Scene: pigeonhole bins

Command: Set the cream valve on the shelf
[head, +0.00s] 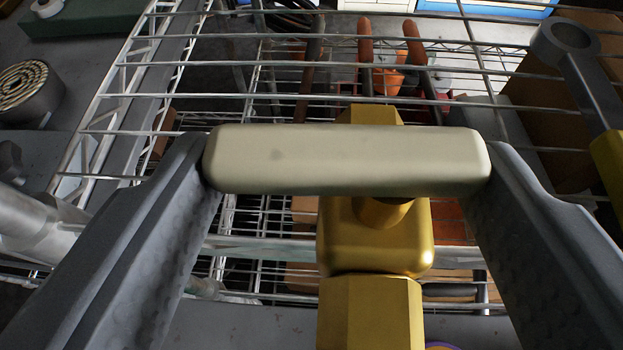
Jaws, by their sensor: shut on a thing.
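My gripper (346,165) is shut on the cream valve, with one grey finger at each end of its cream handle (345,158). The handle lies level across the picture. The valve's brass body (375,235) hangs below and behind the handle, and its lower end runs out of the bottom of the picture. The wire shelf (250,100) lies beyond and beneath the valve. The valve and my fingers hide part of it. I cannot tell whether the valve touches the shelf.
A grey ring-ended handle (575,60) with a yellow part stands at the right. Orange-handled tools (366,45) show beyond the wires. A round coiled item (28,90) and metal pipes (40,225) are at the left. A cardboard box (540,130) is at the right.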

